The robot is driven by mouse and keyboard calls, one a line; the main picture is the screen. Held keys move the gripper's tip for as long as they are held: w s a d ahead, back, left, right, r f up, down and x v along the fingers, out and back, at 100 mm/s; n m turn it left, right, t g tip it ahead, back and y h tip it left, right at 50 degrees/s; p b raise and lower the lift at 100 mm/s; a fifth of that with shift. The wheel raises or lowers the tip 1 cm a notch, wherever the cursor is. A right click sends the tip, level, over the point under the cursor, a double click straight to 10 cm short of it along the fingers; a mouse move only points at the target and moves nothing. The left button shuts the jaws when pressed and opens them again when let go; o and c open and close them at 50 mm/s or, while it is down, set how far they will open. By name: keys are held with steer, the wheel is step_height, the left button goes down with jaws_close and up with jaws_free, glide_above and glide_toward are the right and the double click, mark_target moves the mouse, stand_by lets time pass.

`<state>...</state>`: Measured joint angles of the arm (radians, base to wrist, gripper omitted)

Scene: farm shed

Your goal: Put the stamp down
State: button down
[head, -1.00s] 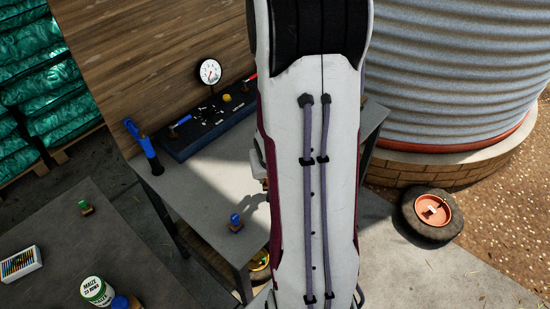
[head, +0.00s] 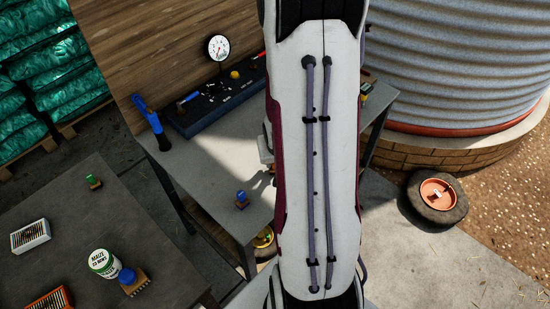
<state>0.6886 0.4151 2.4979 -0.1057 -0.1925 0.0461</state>
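A stamp with a blue knob and wooden base (head: 241,199) stands upright on the grey table (head: 205,187), just left of my arm. A larger stamp with a blue knob and wooden base (head: 133,281) and a small stamp with a green knob (head: 93,181) stand on the dark table (head: 60,205) at left. My white arm covers the middle of the head view, and my gripper's fingers are hidden behind it. A small light grey part shows at the arm's left edge; I cannot tell what it is. Whether the gripper holds a stamp is hidden.
A dark blue panel (head: 215,103) with a dial gauge (head: 219,47) stands at the grey table's back. A blue-handled tool (head: 151,122) is at its left corner. A tin (head: 103,263) and trays of coloured sticks (head: 31,236) are on the dark table.

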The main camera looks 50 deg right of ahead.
steer(key=shift+f, duration=0.15)
steer(key=c, duration=2)
jaws_free()
steer(key=shift+o, duration=0.2)
steer(key=shift+r, duration=0.2)
steer(key=shift+s+a+r, duration=0.15)
steer(key=shift+r, duration=0.45)
steer(key=shift+v, duration=2.05)
steer(key=shift+s, duration=0.1)
